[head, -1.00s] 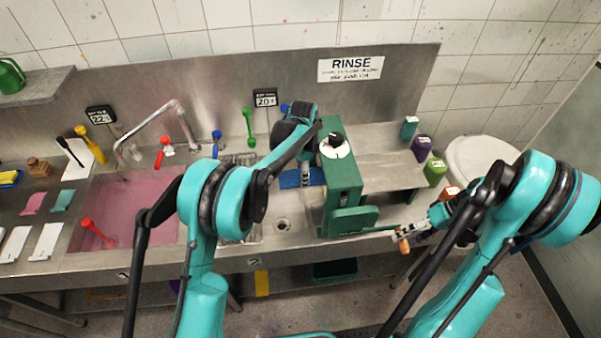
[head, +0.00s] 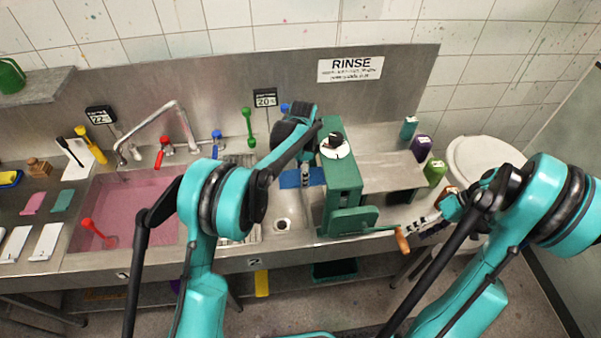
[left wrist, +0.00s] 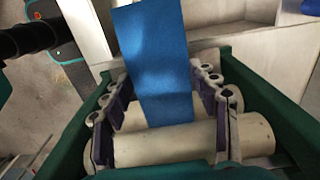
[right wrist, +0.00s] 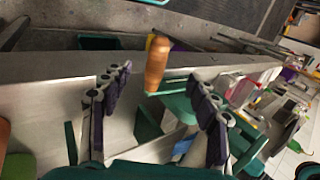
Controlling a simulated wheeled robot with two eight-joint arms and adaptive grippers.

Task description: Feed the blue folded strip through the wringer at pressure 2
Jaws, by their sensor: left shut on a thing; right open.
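The green wringer (head: 340,185) stands at the right end of the sink, with a white dial and dark knob (head: 336,146) on top. Its pale rollers (left wrist: 165,143) show in the left wrist view. The blue folded strip (left wrist: 155,45) lies between my left gripper's fingers, its near end at the rollers; part shows left of the wringer in the head view (head: 289,179). My left gripper (left wrist: 160,75) is shut on the strip, mostly hidden in the head view. The crank's wooden handle (head: 403,241) is free. My right gripper (right wrist: 160,82) is open and empty, just off the handle.
A pink-filled basin (head: 140,205) lies at the left, with a red-handled tool in it. Purple (head: 421,147) and green (head: 435,171) containers stand right of the wringer. A white round bin (head: 485,160) stands beyond. The steel ledge behind the wringer has free room.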

